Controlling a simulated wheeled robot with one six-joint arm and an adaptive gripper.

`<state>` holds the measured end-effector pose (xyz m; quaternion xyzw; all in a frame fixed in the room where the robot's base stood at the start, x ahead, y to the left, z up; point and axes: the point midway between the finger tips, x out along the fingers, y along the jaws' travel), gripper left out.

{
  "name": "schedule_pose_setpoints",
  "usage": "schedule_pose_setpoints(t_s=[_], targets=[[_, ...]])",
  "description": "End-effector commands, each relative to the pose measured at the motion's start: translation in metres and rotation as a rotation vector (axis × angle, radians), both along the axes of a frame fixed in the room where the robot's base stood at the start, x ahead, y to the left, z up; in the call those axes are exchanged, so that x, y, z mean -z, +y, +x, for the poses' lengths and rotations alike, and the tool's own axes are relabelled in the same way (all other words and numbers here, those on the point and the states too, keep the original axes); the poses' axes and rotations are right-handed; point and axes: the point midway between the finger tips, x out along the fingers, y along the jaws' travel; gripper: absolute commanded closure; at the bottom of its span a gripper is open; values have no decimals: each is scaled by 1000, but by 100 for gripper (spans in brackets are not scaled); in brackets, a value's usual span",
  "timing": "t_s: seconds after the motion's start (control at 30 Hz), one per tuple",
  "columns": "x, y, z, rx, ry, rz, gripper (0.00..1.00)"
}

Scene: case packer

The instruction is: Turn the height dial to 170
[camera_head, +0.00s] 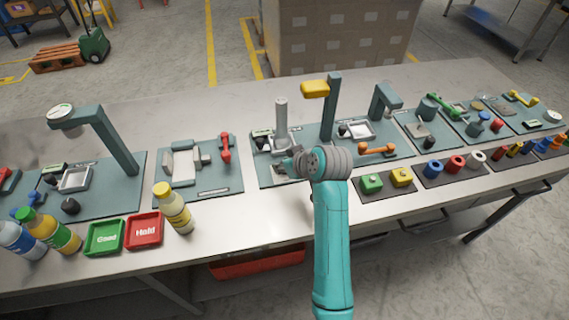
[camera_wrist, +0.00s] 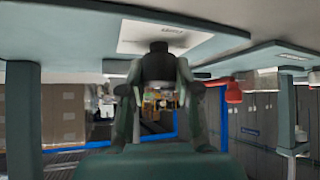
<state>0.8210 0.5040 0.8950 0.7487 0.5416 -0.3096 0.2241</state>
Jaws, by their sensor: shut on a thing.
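My gripper (camera_head: 288,165) is low over the middle station's teal base plate (camera_head: 265,181), at the end of my teal arm. In the wrist view, which is upside down, its two fingers (camera_wrist: 158,78) are closed on the sides of a black knob (camera_wrist: 158,62). I take this knob to be the height dial. It stands on the plate by a pale label panel (camera_wrist: 165,36). My wrist hides the knob in the head view. No scale, pointer or number on it can be read.
A grey column (camera_head: 281,114) and a post with a yellow head (camera_head: 315,88) stand behind my gripper. An orange handle (camera_head: 378,149) is to the right, green (camera_head: 371,183) and yellow blocks in front of it. A red handle (camera_head: 226,147) is to the left. Bare table lies in front.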

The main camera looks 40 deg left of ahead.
Motion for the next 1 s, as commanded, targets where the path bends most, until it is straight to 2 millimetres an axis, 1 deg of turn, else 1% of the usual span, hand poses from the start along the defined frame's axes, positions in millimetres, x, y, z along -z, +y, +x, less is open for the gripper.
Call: schedule_pose_setpoints(t_s=[0.4,0.43,0.47,0.5,0.83,1.0], targets=[[1,0,0,-5,2,-3,100],[1,0,0,-5,2,-3,61],[1,0,0,-5,2,-3,53],[1,0,0,-5,2,-3,43],[0,-1,0,-4,0,-1,42],[-11,-11,-3,-4,-1,0,42]])
